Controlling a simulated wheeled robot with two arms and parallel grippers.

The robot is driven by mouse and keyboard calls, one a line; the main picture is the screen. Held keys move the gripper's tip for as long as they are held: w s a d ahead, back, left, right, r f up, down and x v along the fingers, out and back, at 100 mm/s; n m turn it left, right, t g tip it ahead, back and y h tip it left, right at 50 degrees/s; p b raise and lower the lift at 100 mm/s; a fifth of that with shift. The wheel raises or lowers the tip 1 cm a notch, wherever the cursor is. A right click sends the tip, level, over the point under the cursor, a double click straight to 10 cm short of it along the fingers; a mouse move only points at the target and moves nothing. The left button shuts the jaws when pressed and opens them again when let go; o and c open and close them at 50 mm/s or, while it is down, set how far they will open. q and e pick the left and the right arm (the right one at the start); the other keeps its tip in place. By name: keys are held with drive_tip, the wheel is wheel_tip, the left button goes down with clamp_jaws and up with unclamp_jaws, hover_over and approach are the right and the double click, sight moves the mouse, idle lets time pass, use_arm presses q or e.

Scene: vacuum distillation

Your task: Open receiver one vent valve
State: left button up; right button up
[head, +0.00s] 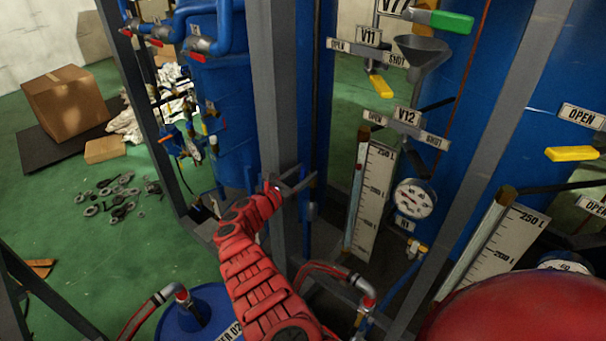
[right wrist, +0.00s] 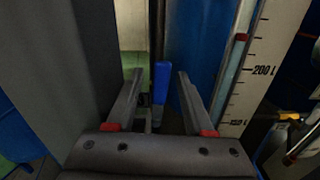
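My right gripper (head: 303,182) is at a grey upright frame post in the head view, its fingers pointing right. In the right wrist view the right gripper (right wrist: 160,75) is open, its two fingers apart. A blue valve handle (right wrist: 161,82) hangs upright in the gap between them, with no clear contact. I cannot tell from any label whether it is the receiver one vent valve. Valve plates V11 (head: 369,37) and V12 (head: 407,116) carry OPEN and SHUT marks. A yellow handle (head: 381,86) hangs below V11. My left gripper is not in view.
Grey frame post (head: 277,100) stands close beside the right gripper. A level scale (head: 371,200) and round gauge (head: 415,198) are to its right. Blue tanks (head: 222,120) stand behind.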

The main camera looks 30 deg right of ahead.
drive_tip(key=shift+a+r, duration=0.1)
drive_tip(key=shift+s+a, duration=0.1)
drive_tip(key=shift+a, duration=0.2)
drive_tip(key=b+v, duration=0.1)
drive_tip(key=v, duration=1.5)
drive_tip(key=shift+a, duration=0.3)
drive_tip(key=shift+s, duration=0.1)
